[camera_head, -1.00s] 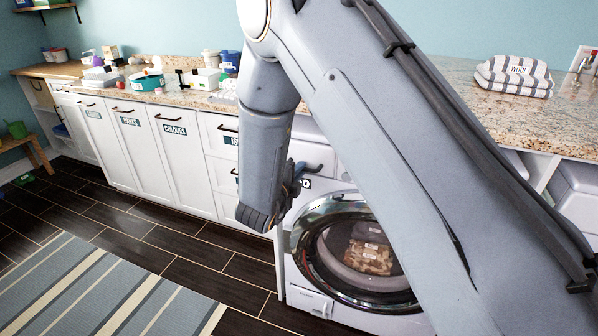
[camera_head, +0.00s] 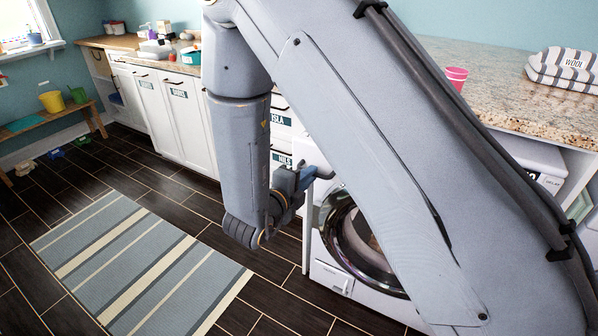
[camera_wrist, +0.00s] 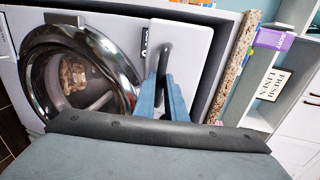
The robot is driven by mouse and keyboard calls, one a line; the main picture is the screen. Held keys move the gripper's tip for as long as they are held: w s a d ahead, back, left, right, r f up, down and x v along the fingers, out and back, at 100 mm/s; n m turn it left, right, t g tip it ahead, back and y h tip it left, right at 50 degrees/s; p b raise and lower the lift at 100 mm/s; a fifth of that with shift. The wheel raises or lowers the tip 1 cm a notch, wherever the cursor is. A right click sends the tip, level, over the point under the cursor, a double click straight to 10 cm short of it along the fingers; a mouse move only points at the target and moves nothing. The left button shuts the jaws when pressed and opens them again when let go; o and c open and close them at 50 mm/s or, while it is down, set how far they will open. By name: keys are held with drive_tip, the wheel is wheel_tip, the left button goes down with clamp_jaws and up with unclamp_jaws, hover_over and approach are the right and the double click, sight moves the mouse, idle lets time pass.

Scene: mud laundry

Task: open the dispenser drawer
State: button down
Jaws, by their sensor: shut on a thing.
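The washer has a round chrome-rimmed door (camera_head: 362,245), which also shows at left in the wrist view (camera_wrist: 78,75). Its white dispenser drawer (camera_wrist: 190,55) has a dark bar handle (camera_wrist: 166,55). The drawer front appears to stand out from the washer face, with a dark gap along its right side in the wrist view. My gripper (camera_wrist: 164,88) has its blue fingers closed on the handle. In the head view my gripper (camera_head: 312,173) is at the drawer's front, and my arm hides much of the washer.
White cabinets (camera_head: 180,120) and a granite counter (camera_head: 480,85) run along the wall. A pink cup (camera_head: 455,78) and folded striped cloth (camera_head: 565,70) are on the counter.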

drive_tip(key=shift+s, duration=0.1)
drive_tip(key=c, duration=1.8)
unclamp_jaws()
drive_tip(key=shift+a, duration=0.1)
drive_tip(key=b+v, duration=0.1)
drive_tip(key=v, duration=0.7)
drive_tip(key=shift+b, duration=0.35)
